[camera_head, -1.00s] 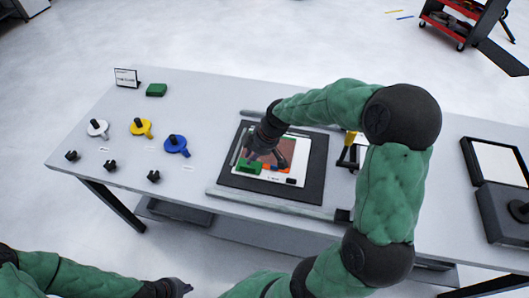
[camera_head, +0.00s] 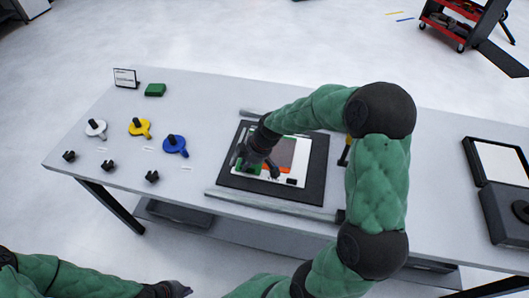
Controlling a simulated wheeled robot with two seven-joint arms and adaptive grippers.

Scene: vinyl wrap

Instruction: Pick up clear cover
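No clear cover can be told apart as a separate see-through sheet. A black mat (camera_head: 319,155) lies on the table, with a white-edged print (camera_head: 293,182) in green, brown and orange on it. My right gripper (camera_head: 257,169) points down over the left part of the print, its fingers spread apart with nothing visible between them. It hides part of the print; whether it touches the surface cannot be told. My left gripper (camera_head: 177,288) is low at the bottom edge, off the table's front, and its fingers are too dark to read.
Metal rails (camera_head: 270,205) border the mat. White (camera_head: 96,128), yellow (camera_head: 139,127) and blue (camera_head: 176,145) round tools and several small black clips stand at left. A green block (camera_head: 155,90) sits behind. A black case (camera_head: 503,205) stands at right. My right arm covers the table's middle right.

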